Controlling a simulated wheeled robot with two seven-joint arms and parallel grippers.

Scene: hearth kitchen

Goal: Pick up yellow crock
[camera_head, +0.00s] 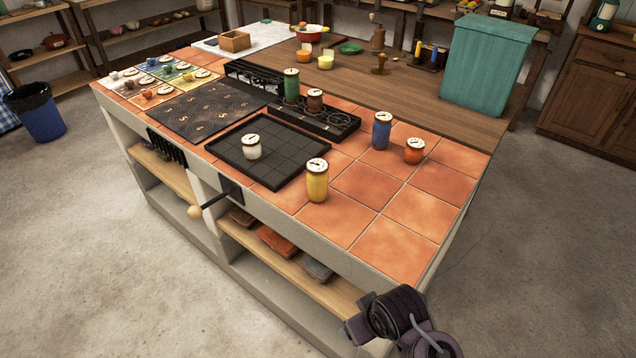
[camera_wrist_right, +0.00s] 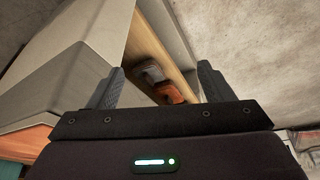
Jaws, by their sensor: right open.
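The yellow crock (camera_head: 317,183) stands upright on the orange tiled counter (camera_head: 405,215), just right of the black tray (camera_head: 258,187). It has a pale round lid with a dark mark. My right gripper (camera_wrist_right: 160,88) is open and empty in the right wrist view, facing the counter's side and a lower shelf. In the head view my right arm (camera_head: 398,318) is at the bottom right, below the counter's front edge and well apart from the crock. The crock does not show in the wrist view. My left gripper is in neither view.
A white crock (camera_head: 252,149) stands on the black tray. Blue (camera_head: 381,132) and red-orange (camera_head: 413,152) crocks stand behind right, green (camera_head: 291,86) and brown (camera_head: 315,101) ones on a black rack. A black handle with a wooden knob (camera_head: 194,212) juts from the front edge. Tiles right of the yellow crock are clear.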

